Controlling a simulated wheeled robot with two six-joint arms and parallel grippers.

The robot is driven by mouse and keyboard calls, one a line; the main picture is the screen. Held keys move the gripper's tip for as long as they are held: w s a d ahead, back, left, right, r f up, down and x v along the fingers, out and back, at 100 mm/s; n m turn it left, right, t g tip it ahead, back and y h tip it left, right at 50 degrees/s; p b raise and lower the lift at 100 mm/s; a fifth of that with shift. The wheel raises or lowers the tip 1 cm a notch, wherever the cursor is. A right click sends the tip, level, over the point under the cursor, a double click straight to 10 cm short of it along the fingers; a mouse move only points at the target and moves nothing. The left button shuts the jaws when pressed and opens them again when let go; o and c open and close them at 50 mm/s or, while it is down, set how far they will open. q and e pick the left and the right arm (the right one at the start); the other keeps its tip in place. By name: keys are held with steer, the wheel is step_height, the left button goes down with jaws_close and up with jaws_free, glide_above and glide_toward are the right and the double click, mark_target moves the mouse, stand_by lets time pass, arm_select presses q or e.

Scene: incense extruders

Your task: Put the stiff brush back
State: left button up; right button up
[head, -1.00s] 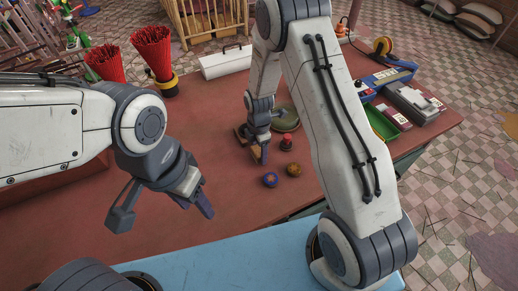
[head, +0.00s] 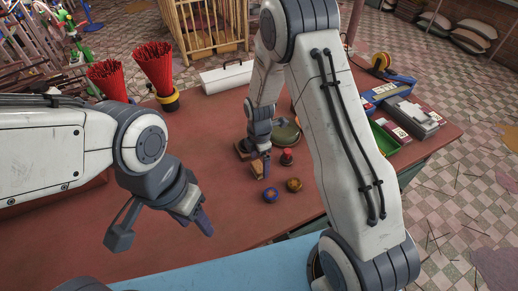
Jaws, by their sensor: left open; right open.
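My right gripper (head: 256,153) is low over the red table, among small items at its middle. It is open. A small tan wooden piece (head: 257,171) lies just below its fingers, and a darker brown piece (head: 242,151) is at its left. One of these may be the stiff brush, but they are too small and too covered by the gripper to tell. I cannot tell whether the fingers touch them. My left gripper (head: 162,230) is open and empty above the front left of the table, well apart from the small items.
A blue ball (head: 270,195), a brown ball (head: 294,185) and a red-topped item (head: 287,157) lie near the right gripper, beside a round olive lid (head: 286,134). Red stick bundles (head: 153,68) and a white box (head: 226,77) stand behind. The table's left middle is clear.

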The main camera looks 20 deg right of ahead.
mark_target(259, 166)
step_height(259, 166, up, 9)
steer(key=b, duration=0.1)
steer(key=s+a+r+m, duration=0.6)
steer(key=s+a+r, duration=0.25)
steer(key=s, duration=0.35)
steer(key=s+r+m+y, duration=0.1)
steer(key=s+r+m, duration=0.1)
steer(key=s+m, duration=0.5)
steer(key=s, duration=0.6)
steer(key=shift+s+a+r, duration=0.4)
